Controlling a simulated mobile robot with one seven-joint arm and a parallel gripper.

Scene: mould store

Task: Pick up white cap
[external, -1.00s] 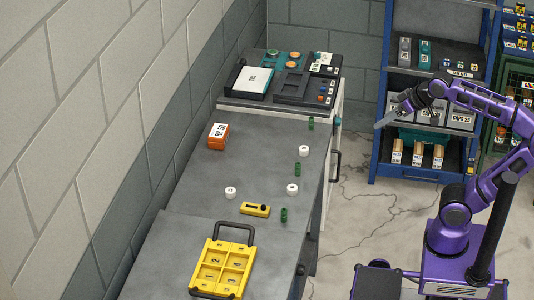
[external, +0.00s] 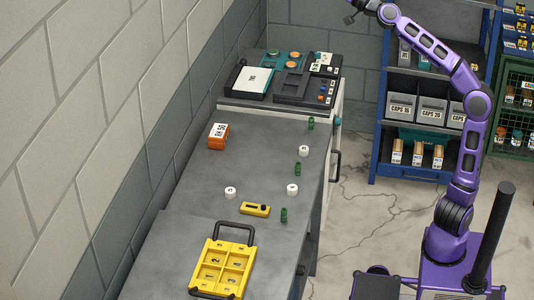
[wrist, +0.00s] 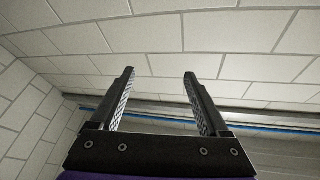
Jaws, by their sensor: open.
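Three small white caps stand apart on the grey bench: one at the left (external: 230,192), one at the right (external: 292,189) and one farther back (external: 304,151). My gripper shows in the wrist view (wrist: 160,85) with its two black fingers wide apart and nothing between them. It points at a pale block wall, and no cap is in that view. In the external view my arm is raised high, far above and to the right of the caps, and the gripper is mostly cut off by the top edge.
Several green pieces (external: 284,215) stand near the caps on the bench (external: 200,185). A yellow tool (external: 255,209), an orange box (external: 218,136) and a yellow compartment tray (external: 250,262) are also there. A console (external: 262,103) is at the back. A blue shelf (external: 377,140) stands right.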

